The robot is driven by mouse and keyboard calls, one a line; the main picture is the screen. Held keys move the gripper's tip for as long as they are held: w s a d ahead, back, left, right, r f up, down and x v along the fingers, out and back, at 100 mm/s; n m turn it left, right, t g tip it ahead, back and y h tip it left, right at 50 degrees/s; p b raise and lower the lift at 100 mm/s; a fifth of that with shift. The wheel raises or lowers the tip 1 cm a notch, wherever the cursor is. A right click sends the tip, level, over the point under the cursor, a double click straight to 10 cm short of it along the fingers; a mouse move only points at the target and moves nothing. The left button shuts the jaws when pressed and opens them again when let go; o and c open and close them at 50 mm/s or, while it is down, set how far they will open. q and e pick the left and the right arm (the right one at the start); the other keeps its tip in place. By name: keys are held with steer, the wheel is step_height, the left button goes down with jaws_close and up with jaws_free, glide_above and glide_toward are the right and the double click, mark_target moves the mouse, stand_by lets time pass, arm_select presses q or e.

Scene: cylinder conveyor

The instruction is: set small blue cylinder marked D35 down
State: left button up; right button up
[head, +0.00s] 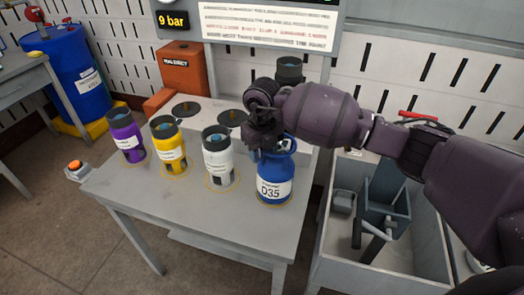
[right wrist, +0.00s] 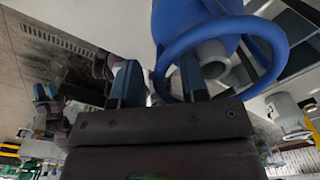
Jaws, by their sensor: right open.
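The small blue cylinder (head: 273,176), with a white label reading D35, stands upright on the grey table (head: 235,222) at its right front, inside a yellow ring marking. My right gripper (head: 263,128) is at the top of the cylinder, and my arm comes in from the right. In the right wrist view the right gripper (right wrist: 160,85) is open, with its two fingers apart and the blue ring handle (right wrist: 268,38) of the cylinder close by the right finger. Whether the finger touches the handle I cannot tell. My left gripper is not in view.
Purple (head: 125,137), yellow (head: 168,146) and white (head: 218,158) cylinders stand in a row to the left on the table. Behind them are dark round spots and an orange box (head: 184,68). A grey bin (head: 330,250) with metal parts stands right of the table.

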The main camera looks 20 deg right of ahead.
step_height(320, 180, up, 12)
stand_by(0.5)
